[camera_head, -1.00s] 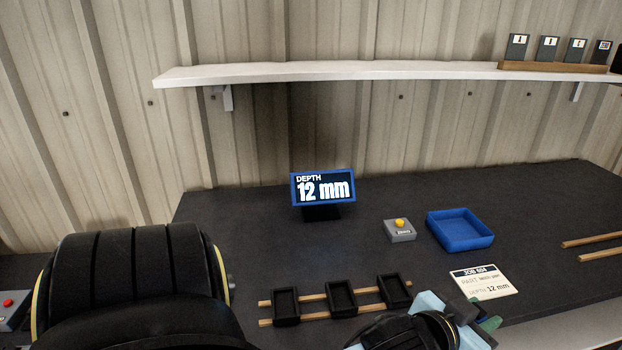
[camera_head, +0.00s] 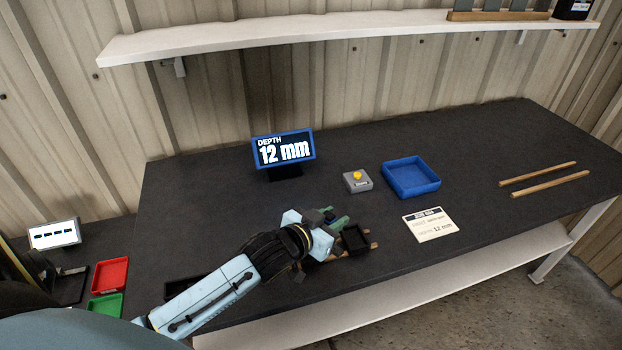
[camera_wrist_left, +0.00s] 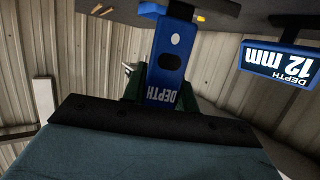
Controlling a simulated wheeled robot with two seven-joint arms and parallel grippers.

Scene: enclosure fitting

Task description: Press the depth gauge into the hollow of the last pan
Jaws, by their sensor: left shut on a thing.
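My left gripper (camera_head: 335,218) reaches in from the left over the pan row, its green fingertips just beside and above the right-hand black pan (camera_head: 355,240). In the left wrist view the left gripper (camera_wrist_left: 163,88) is shut on the blue depth gauge (camera_wrist_left: 172,55), which carries the word DEPTH. In the head view the gauge is mostly hidden by the gripper. The right-hand pan is on wooden rails (camera_head: 374,246); my arm covers most of the row to its left. Whether the gauge touches a pan cannot be told. My right gripper is not in view.
A display (camera_head: 284,150) reads DEPTH 12 mm; it also shows in the left wrist view (camera_wrist_left: 280,58). A grey box with a yellow button (camera_head: 357,181), a blue tray (camera_head: 411,179) and a job card (camera_head: 430,225) lie right of the gripper. Red (camera_head: 110,275) and green (camera_head: 106,305) trays are at left.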

